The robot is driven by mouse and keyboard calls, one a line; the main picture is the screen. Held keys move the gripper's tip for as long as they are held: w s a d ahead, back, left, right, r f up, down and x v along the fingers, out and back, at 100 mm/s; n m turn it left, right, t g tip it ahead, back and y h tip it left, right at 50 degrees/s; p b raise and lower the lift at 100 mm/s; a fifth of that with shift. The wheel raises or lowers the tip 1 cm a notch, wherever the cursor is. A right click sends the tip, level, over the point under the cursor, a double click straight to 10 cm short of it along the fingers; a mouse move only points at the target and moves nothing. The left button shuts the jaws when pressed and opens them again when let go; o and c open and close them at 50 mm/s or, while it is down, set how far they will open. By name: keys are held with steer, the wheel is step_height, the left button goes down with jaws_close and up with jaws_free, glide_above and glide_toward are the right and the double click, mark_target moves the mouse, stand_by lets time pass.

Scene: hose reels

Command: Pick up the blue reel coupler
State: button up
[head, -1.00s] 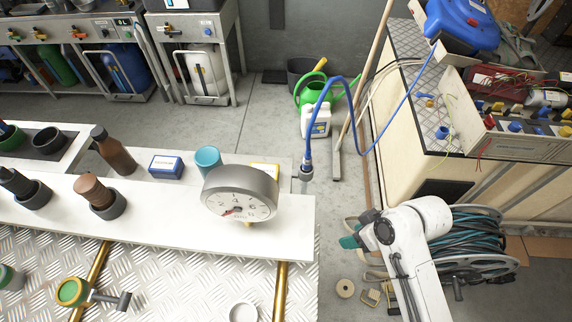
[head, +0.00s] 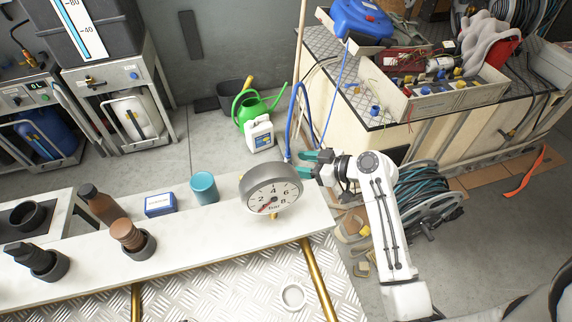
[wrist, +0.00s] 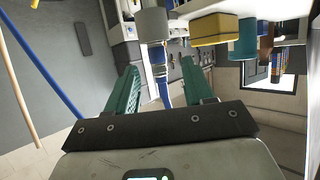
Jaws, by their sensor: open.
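The blue reel (head: 362,18) sits on the bench at the right, and its blue hose (head: 296,105) loops down to the end of the white shelf. The coupler at the hose's end (head: 288,155) is small and partly hidden in the head view.
A pressure gauge (head: 271,192) stands close by on the white shelf (head: 205,225), near a teal cup (head: 204,187) and a blue box (head: 159,204). A green watering can (head: 258,107) and white jug (head: 261,133) stand on the floor behind. A hose drum (head: 425,200) is at right.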

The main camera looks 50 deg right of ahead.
steer(key=b+x, duration=0.1)
steer(key=x, duration=0.6)
steer(key=shift+d+r, duration=0.1)
jaws_close()
stand_by(0.3)
